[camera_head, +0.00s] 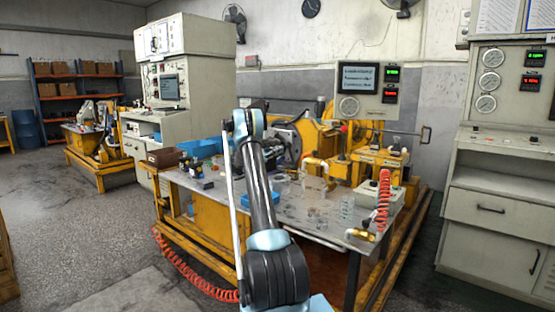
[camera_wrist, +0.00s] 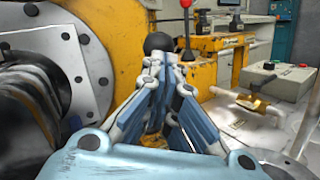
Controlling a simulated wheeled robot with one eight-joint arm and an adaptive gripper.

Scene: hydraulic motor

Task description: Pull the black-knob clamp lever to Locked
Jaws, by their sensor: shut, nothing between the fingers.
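A black ball knob (camera_wrist: 159,43), which looks like that of the clamp lever, shows in the wrist view just beyond my fingertips. Its lever shaft is hidden behind the fingers. My gripper (camera_wrist: 163,68) is shut and empty, its blue-grey fingers meeting just below the knob in the picture. I cannot tell whether the tips touch the knob or the lever. In the head view my arm covers part of the bench, and I cannot make out the gripper or the black knob there. No Locked marking is readable.
A red-knobbed lever (camera_wrist: 186,22) stands close behind, to the right. A large round flange (camera_wrist: 85,62) and yellow housing lie left. A grey control box (camera_wrist: 264,80) with buttons sits right. The metal bench (camera_head: 300,218) carries small parts and a red coiled hose (camera_head: 383,200).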

